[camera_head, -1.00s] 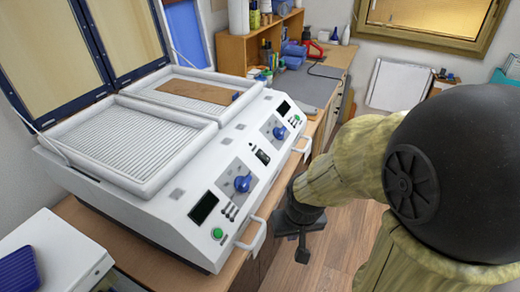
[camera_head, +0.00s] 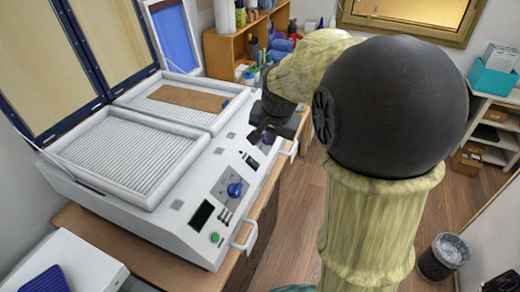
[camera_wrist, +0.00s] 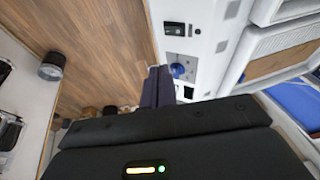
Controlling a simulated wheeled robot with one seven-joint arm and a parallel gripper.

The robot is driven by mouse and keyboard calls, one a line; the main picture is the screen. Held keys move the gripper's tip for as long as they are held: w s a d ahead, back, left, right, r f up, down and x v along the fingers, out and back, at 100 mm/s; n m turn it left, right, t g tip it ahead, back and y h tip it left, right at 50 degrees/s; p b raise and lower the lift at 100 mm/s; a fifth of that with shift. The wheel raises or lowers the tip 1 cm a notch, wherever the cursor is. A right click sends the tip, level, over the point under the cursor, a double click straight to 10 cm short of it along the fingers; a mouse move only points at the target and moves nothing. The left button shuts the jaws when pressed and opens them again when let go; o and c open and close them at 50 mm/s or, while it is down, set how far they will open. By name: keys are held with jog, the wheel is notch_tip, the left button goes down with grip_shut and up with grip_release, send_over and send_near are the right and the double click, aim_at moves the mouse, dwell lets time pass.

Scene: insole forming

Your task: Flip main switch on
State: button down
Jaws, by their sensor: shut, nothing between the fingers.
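The white forming machine (camera_head: 170,225) has a sloped front panel with a small black switch (camera_head: 252,162) near its middle; the switch also shows in the wrist view (camera_wrist: 175,28). I cannot tell which way the switch is set. My gripper (camera_head: 257,136) is over the right part of the panel, past the switch, and partly hides that part. In the wrist view my gripper's dark fingers (camera_wrist: 158,70) are shut and empty, beside a blue knob (camera_wrist: 178,69). The switch is apart from the fingers. Whether they touch the panel is unclear.
White handles (camera_head: 245,238) stick out in front. A brown sheet (camera_head: 188,97) lies on the right bed. The wooden floor is clear; a bin (camera_head: 442,258) stands right.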

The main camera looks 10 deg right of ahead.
jog(key=shift+f, duration=0.15)
jog(key=p, duration=0.1)
send_near(259, 165)
notch_tip(259, 165, down, 2)
jog(key=d, duration=0.2)
jog(key=f, duration=0.1)
jog(key=w+a+f+p, duration=0.1)
jog(key=shift+w+a+f, duration=0.35)
jog(key=shift+a+f, duration=0.05)
jog(key=shift+w+a+f, duration=0.15)
jog(key=shift+a+f, duration=0.05)
jog(key=shift+f, duration=0.15)
jog(key=shift+f, duration=0.1)
